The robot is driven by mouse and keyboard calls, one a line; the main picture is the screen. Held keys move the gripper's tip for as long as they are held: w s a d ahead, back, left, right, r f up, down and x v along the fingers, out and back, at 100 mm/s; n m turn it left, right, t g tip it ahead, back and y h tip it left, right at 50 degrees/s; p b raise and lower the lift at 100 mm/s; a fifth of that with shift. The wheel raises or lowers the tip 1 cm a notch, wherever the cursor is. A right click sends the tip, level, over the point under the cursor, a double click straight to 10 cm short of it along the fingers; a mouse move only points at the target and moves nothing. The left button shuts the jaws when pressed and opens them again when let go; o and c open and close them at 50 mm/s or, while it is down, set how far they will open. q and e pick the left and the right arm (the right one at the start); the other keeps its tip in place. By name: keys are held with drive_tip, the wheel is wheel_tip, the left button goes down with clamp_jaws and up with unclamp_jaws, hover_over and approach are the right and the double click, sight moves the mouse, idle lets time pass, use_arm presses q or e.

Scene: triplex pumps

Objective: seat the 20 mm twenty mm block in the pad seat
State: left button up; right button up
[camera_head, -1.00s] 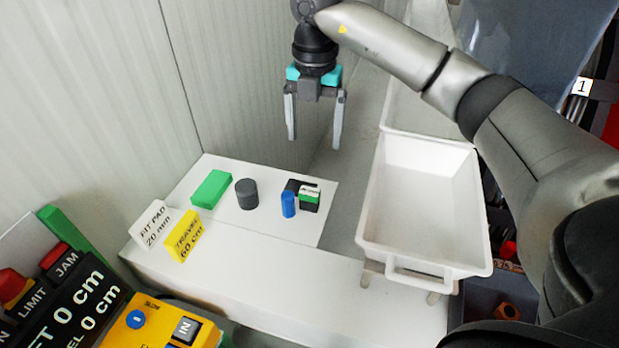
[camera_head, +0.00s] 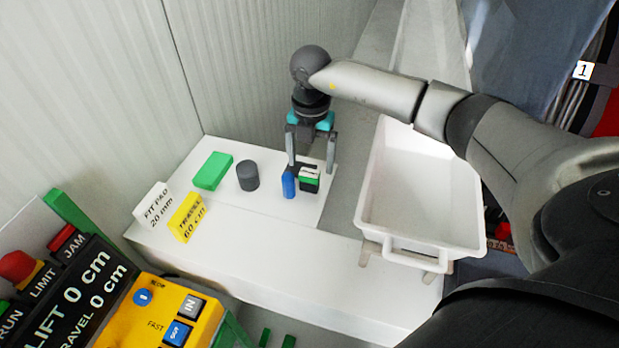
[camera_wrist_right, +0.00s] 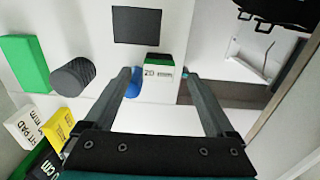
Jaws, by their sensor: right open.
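The 20 mm block (camera_head: 309,182) is a small block with black, green and white faces on the white board. It also shows in the right wrist view (camera_wrist_right: 160,68), with "20" on its white face. My right gripper (camera_head: 311,167) is open and points down. In the wrist view its fingertips (camera_wrist_right: 157,76) frame the block, one on each side, without gripping it; I cannot tell the height gap. A dark square (camera_wrist_right: 137,25), perhaps the pad seat, lies flat beyond the block and looks empty. My left gripper is not in view.
A blue cylinder (camera_head: 288,185) stands close to the block's left. A dark grey cylinder (camera_head: 247,176) and a green block (camera_head: 213,171) are farther left. Signs read "FIT PAD 20 mm" (camera_head: 154,206) and "TRAVEL 60 cm" (camera_head: 187,218). A white tray (camera_head: 364,205) stands to the right.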

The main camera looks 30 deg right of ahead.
sight(309, 180)
drive_tip(key=shift+f, duration=1.35)
drive_tip(key=shift+c, duration=0.3)
drive_tip(key=shift+w, duration=0.1)
clamp_jaws()
